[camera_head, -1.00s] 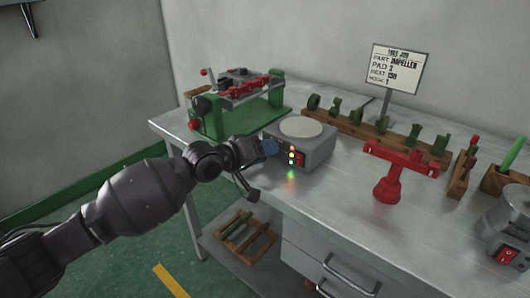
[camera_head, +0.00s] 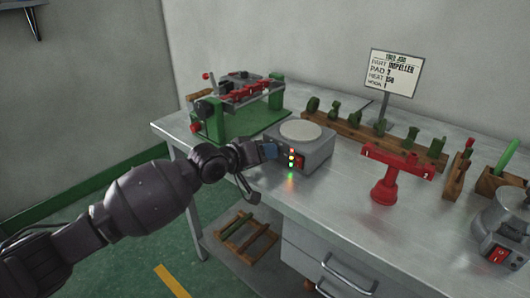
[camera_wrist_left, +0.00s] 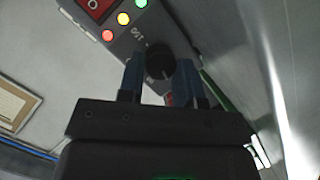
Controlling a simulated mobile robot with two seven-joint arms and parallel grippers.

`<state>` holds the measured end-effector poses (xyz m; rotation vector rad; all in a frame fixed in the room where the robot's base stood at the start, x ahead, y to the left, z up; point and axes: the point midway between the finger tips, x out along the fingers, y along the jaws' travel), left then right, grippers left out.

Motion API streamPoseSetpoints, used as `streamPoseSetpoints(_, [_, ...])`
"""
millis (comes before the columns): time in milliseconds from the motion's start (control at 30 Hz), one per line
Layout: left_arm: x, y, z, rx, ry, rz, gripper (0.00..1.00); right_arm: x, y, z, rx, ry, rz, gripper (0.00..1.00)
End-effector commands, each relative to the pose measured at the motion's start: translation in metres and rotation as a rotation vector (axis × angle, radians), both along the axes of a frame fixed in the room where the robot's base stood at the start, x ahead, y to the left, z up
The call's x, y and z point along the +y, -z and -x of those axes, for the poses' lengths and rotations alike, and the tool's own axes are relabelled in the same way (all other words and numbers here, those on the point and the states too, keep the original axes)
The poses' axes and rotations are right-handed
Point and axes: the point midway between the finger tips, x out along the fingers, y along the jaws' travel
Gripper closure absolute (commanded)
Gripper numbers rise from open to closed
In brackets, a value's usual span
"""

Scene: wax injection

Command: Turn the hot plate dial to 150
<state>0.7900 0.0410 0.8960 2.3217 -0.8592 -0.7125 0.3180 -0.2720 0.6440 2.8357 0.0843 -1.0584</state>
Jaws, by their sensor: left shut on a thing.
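The hot plate (camera_head: 314,155) is a grey box with a round pale top, near the table's front edge. Its front has a red switch, also in the left wrist view (camera_wrist_left: 95,9), and red, yellow and green lights (camera_wrist_left: 123,19). The black dial (camera_wrist_left: 159,62) shows in the left wrist view, with a "150" mark beside it on the panel. My left gripper (camera_head: 270,151) is at the left of the hot plate's front. In the left wrist view its blue fingers (camera_wrist_left: 160,78) are on both sides of the dial, shut on it. The dial's pointer is hard to read.
A green and red clamp fixture (camera_head: 241,106) stands behind my left gripper. A red stand (camera_head: 387,178) is to the right of the hot plate. A wooden rack (camera_head: 350,128) with green parts and a sign (camera_head: 394,73) are behind. A grey pot (camera_head: 504,225) is at far right.

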Motion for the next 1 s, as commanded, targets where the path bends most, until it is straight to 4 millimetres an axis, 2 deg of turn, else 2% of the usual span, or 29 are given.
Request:
streamPoseSetpoints(67, [-0.001, -0.009, 0.001, -0.037, -0.001, -0.043, 0.92, 0.0, -0.011, -0.005, -0.022, 0.0, 0.0, 0.42])
streamPoseSetpoints(400, [-0.002, -0.009, 0.002, -0.185, -0.001, -0.249, 0.92, 0.001, -0.031, -0.002, -0.045, 0.006, -0.003, 0.42])
streamPoseSetpoints(733, [-0.003, -0.004, 0.002, -0.275, -0.001, -0.377, 0.92, 0.004, -0.043, -0.006, -0.063, 0.008, -0.01, 0.42])
streamPoseSetpoints(1000, [-0.003, -0.001, 0.002, -0.295, -0.001, -0.408, 0.92, 0.004, -0.043, -0.004, -0.061, 0.013, -0.011, 0.42])
